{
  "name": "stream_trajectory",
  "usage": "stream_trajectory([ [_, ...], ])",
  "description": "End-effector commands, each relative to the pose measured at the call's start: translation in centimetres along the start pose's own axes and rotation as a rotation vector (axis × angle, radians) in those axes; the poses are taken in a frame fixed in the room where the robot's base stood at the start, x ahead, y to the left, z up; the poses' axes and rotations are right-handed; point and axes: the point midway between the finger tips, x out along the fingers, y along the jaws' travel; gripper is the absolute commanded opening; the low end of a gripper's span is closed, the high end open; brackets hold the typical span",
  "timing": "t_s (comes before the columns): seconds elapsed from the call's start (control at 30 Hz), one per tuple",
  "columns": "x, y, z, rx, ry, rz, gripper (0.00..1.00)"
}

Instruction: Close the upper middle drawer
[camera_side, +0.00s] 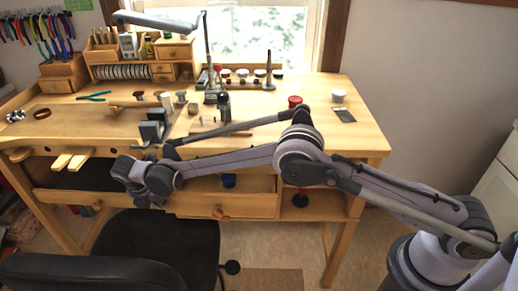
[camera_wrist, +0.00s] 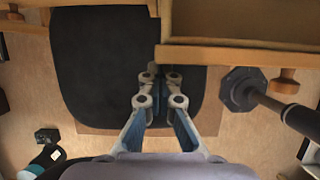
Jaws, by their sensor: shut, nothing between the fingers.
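The upper middle drawer (camera_side: 250,205) is a light wooden drawer under the bench top, with a round wooden knob (camera_side: 221,213) on its front. It stands pulled out, and its open inside shows above the front. In the wrist view, the drawer's front edge (camera_wrist: 235,56) crosses the upper right, with a wooden knob (camera_wrist: 288,78) below it. My gripper (camera_side: 150,199) is in front of the bench, left of the knob. It also shows in the wrist view (camera_wrist: 162,72), shut and empty, with its fingertips near the drawer's left front corner. Contact cannot be told.
A black chair (camera_side: 165,240) stands below and in front of my gripper; its seat (camera_wrist: 110,70) fills the wrist view's upper left. A dark round-ended fitting (camera_wrist: 243,90) lies right of my gripper. The bench top (camera_side: 345,140) carries tools and jars.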

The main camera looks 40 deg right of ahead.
Motion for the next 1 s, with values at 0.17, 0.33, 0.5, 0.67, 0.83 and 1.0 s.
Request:
stream_trajectory([
  [0.17,-1.1,0.0,0.0,-0.001,0.000,0.000,0.00],
  [0.33,-2.3,0.1,-2.6,-0.005,0.000,0.002,0.00],
  [0.5,-3.6,0.0,-6.0,-0.004,0.000,0.001,0.00],
  [0.67,-4.7,0.0,-8.7,-0.003,0.000,0.001,0.00],
  [0.83,-5.4,0.0,-10.5,-0.002,0.000,0.000,0.00],
  [1.0,-5.9,-0.3,-10.8,0.002,0.004,-0.001,0.00],
])
